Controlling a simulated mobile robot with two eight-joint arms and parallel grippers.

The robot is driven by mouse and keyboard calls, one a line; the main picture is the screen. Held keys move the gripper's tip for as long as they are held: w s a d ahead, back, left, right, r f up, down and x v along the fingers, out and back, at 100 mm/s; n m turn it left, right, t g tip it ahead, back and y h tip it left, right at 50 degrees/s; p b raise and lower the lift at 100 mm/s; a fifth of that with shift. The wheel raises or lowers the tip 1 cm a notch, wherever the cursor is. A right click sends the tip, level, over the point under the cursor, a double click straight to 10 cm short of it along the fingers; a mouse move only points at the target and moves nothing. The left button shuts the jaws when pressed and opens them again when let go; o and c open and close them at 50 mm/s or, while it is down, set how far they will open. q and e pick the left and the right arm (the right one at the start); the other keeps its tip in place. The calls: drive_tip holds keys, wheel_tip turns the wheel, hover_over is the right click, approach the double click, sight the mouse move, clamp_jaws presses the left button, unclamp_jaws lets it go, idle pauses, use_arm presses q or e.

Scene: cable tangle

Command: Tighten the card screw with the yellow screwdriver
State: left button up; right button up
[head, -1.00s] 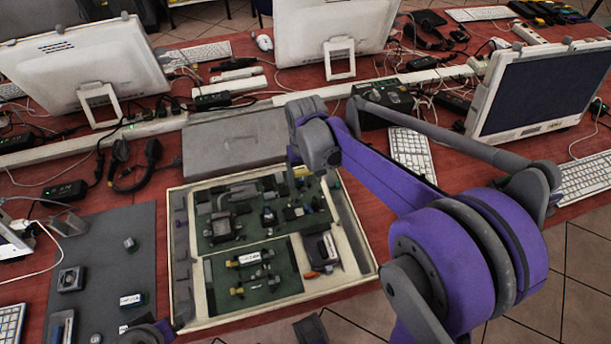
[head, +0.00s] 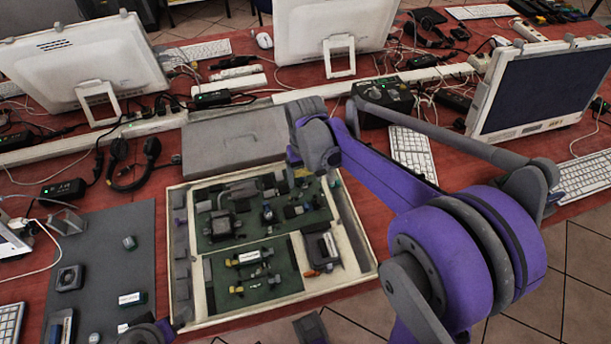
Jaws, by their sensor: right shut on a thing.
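An open case (head: 352,228) with a pale rim holds a green circuit board (head: 225,238) at the back and a smaller green board (head: 285,292) in front. My right gripper (head: 303,176) is small and mostly hidden at the end of my purple arm, over the back right of the board. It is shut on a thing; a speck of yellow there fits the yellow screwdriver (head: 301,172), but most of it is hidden. I cannot make out the card screw or whether the tip touches it. My left gripper does not show clearly; only a piece of my arm is at the bottom left.
A grey mat (head: 110,255) with several small parts lies left of the case. A flat grey panel (head: 232,142) lies behind it. Monitors, keyboards and cables crowd the back; the bare floor is at the lower right.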

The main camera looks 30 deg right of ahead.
drive_tip(key=m, duration=0.4)
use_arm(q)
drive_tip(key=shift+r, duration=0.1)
use_arm(e)
drive_tip(key=shift+m, duration=1)
drive_tip(key=m, duration=0.2)
drive_tip(key=shift+m, duration=0.4)
drive_tip(key=m, duration=0.3)
drive_tip(key=shift+m, duration=0.6)
drive_tip(key=m, duration=0.4)
drive_tip(key=shift+m, duration=0.3)
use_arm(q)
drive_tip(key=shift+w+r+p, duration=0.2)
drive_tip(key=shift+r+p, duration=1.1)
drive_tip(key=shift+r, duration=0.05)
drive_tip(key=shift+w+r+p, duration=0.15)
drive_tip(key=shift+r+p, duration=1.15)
use_arm(e)
drive_tip(key=shift+r, duration=3.55)
